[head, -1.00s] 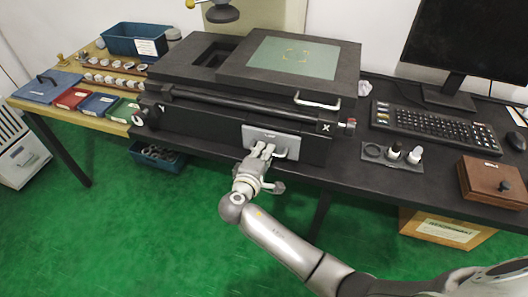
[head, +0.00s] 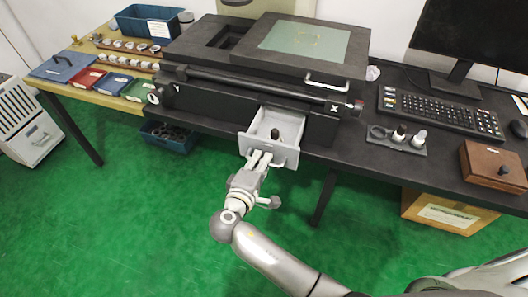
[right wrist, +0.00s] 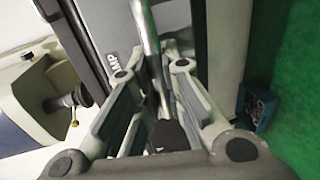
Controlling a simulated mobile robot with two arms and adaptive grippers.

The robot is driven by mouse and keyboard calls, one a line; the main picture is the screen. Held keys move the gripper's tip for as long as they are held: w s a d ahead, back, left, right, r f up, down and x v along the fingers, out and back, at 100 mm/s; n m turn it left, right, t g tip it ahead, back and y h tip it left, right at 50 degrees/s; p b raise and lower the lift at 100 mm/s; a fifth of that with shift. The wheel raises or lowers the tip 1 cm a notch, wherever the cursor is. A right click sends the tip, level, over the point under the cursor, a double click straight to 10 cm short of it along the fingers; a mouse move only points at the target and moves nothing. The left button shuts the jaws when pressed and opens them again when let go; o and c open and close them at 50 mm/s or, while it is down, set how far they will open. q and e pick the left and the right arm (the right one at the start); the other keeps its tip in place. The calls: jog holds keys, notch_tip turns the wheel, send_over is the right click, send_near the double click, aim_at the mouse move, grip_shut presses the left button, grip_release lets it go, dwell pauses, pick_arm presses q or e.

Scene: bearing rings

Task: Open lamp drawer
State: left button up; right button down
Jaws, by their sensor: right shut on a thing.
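The lamp drawer (head: 262,148) is a light grey drawer in the front of the black machine, and it stands pulled out. A small dark knob-like item (head: 274,134) stands inside it. My right gripper (head: 260,158) is at the drawer's front, shut on its handle. In the right wrist view the metal handle bar (right wrist: 150,45) runs between the fingers (right wrist: 157,85), beside a grey front with partly hidden lettering. My left gripper is not in view.
The black machine (head: 215,90) fills the middle of the dark bench, with a handled lid on top. A keyboard (head: 440,115) and a wooden box (head: 495,165) are to the right. A blue bin (head: 165,137) sits below left. Green floor is free in front.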

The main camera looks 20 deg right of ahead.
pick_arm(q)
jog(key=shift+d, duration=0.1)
pick_arm(e)
jog(key=shift+w, duration=0.1)
jog(key=c, duration=1.5)
grip_release()
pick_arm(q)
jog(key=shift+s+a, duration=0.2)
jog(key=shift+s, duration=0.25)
pick_arm(e)
jog(key=v, duration=1.2)
